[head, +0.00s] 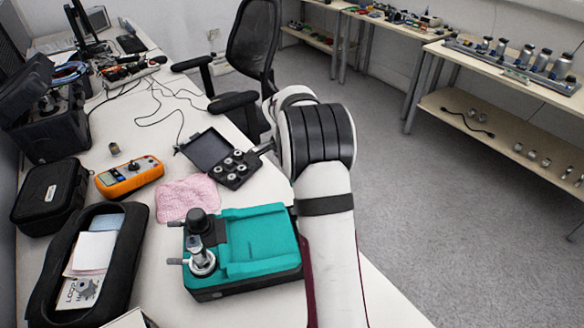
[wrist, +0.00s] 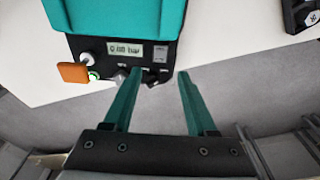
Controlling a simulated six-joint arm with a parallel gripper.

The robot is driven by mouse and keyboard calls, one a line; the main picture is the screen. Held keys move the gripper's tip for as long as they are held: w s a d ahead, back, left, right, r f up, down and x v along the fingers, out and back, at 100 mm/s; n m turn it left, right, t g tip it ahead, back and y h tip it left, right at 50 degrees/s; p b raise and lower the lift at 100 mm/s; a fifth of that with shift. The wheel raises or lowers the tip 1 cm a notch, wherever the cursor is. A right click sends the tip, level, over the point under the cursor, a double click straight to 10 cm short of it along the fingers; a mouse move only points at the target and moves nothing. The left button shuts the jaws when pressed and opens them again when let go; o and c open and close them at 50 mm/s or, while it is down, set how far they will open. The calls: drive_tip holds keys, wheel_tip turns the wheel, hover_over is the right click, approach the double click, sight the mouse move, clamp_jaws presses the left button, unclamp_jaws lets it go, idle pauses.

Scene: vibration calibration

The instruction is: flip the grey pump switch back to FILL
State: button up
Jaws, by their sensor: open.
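The teal pump unit (head: 258,235) stands on the bench in the head view, with a black knob and metal fittings at its left end. In the wrist view its teal body (wrist: 125,15) is at the top, above a black panel with a small display (wrist: 124,50). Small dark and grey parts sit along the panel's lower edge near my fingertips; I cannot tell which is the grey switch or how it is set. My gripper (wrist: 158,74) is open, its two teal fingers apart at that edge, nothing visibly held. The head view hides the gripper behind my arm.
An orange tag (wrist: 73,73) hangs beside a green-lit button at the panel's left. A pink cloth (head: 187,197), an open case of small metal parts (head: 208,148), an orange meter (head: 130,177) and a black tray (head: 128,250) lie nearby. Floor shows beyond the bench edge.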

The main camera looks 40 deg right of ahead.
wheel_tip(320, 180, up, 9)
drive_tip(key=a, duration=0.1)
drive_tip(key=shift+w, duration=0.2)
drive_tip(key=shift+r, duration=0.1)
drive_tip(key=s+a+r+n, duration=0.4)
drive_tip(key=s+a+n, duration=0.25)
drive_tip(key=a, duration=0.55)
drive_tip(key=s+a+f+n+y, duration=0.1)
drive_tip(key=s+a+n, duration=0.4)
drive_tip(key=s, duration=0.6)
drive_tip(key=s+a+f+n+y, duration=0.2)
drive_tip(key=s+a+n, duration=0.3)
drive_tip(key=s+a, duration=0.3)
drive_tip(key=s+f, duration=0.1)
drive_tip(key=s, duration=0.2)
drive_tip(key=shift+a, duration=0.4)
drive_tip(key=shift+f, duration=0.1)
